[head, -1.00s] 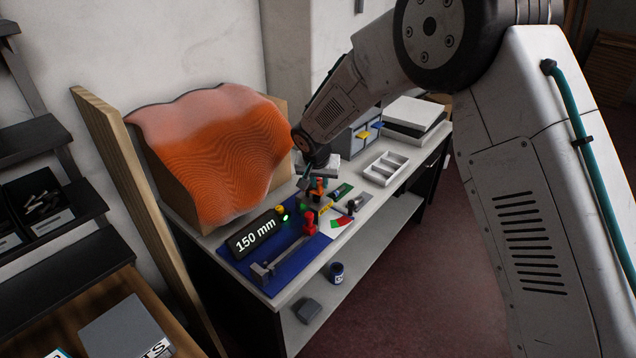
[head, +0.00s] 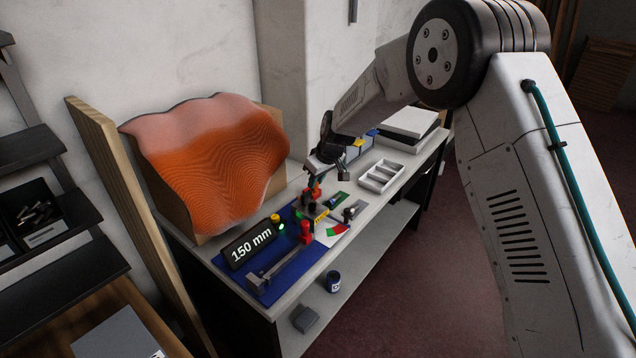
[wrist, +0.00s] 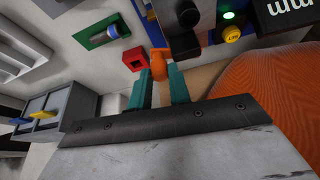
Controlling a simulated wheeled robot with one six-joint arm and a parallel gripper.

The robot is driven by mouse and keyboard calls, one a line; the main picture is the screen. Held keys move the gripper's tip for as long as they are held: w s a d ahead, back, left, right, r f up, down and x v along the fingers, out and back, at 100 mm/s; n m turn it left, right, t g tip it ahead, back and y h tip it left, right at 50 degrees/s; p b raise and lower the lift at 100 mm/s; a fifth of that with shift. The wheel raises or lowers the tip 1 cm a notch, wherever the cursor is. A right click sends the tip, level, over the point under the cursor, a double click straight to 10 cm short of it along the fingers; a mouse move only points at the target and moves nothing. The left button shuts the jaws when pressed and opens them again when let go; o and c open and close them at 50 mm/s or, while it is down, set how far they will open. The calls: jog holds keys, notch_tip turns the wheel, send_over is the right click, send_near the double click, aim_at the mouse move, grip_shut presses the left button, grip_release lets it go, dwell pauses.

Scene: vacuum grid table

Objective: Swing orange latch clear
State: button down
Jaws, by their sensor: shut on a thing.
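The orange latch (wrist: 174,77) shows between the teal fingertips of my gripper (wrist: 161,74) in the wrist view. My gripper is shut on it; the fingers partly hide it. In the head view the orange latch (head: 314,191) is a small patch below my wrist, at the back right of the blue mat (head: 300,262). The fingers are too small there to make out well. The latch stands close to a dark post fixture (wrist: 186,14) and a red square block (wrist: 135,60).
A "150 mm" display (head: 249,246), a red-topped post (head: 305,232) and a yellow button (head: 276,217) stand on the mat. A wavy orange panel (head: 210,155) rises behind. A white tray (head: 382,176) lies to the right. A jar (head: 333,281) is on the lower shelf.

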jog(key=shift+w+a+n+g+y, duration=0.25)
jog(key=shift+w+a+n+g, duration=0.15)
jog(key=shift+n, duration=0.7)
jog(key=shift+w+a+n+g+y, duration=0.25)
jog(key=shift+w+n, duration=0.2)
jog(key=shift+n, duration=0.65)
jog(key=c, duration=1.3)
grip_release()
jog(key=v, duration=0.7)
jog(key=shift+d+r, duration=0.15)
jog(key=shift+r, duration=0.2)
